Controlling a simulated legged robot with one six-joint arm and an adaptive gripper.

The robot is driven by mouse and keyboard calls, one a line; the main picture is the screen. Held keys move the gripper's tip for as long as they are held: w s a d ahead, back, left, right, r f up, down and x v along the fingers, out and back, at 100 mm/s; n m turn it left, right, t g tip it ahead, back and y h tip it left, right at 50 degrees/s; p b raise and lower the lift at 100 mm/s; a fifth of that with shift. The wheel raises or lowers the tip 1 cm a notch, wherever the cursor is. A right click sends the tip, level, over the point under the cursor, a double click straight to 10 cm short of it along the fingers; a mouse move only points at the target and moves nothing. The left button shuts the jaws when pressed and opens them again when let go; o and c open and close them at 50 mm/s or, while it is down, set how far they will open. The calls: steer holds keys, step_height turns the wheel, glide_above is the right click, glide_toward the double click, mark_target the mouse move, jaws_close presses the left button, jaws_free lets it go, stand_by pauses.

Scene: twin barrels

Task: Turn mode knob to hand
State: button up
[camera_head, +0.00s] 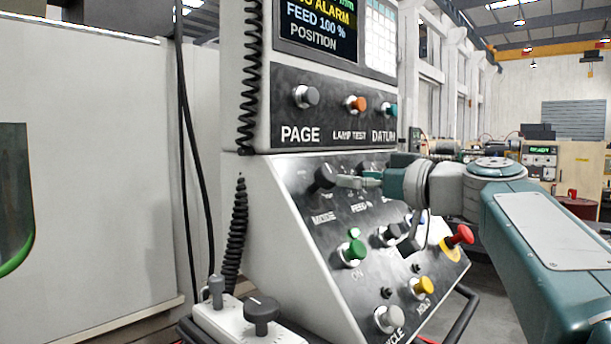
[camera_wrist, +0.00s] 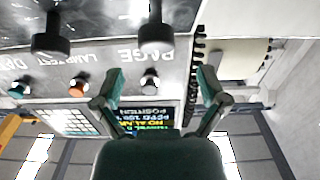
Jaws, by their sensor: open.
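The mode knob (camera_head: 326,175) is a black knob at the upper left of the sloped dark panel, above the label MODE. In the wrist view, which is upside down, it is the black knob (camera_wrist: 155,32) near top centre. My gripper (camera_head: 345,182) reaches in from the right, its fingertips at the knob's right side in the head view. In the wrist view my gripper (camera_wrist: 160,77) has its two fingers spread and empty, with the knob just above the gap. Whether a finger touches the knob cannot be told. The HAND mark is not readable.
Another black knob (camera_wrist: 50,35) stands beside it. Below on the panel are a green knob (camera_head: 351,251), a red knob (camera_head: 460,235) and a yellow button (camera_head: 423,286). Above are the PAGE button (camera_head: 305,97) and screen (camera_head: 318,24). A coiled cable (camera_head: 236,235) hangs at left.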

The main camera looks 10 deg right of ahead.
mark_target(334, 176)
steer(key=x, duration=0.5)
steer(key=shift+w+d, duration=0.1)
steer(key=shift+w, duration=0.25)
steer(key=shift+w+a, duration=0.35)
steer(key=shift+a, duration=0.05)
steer(key=c, duration=1.1)
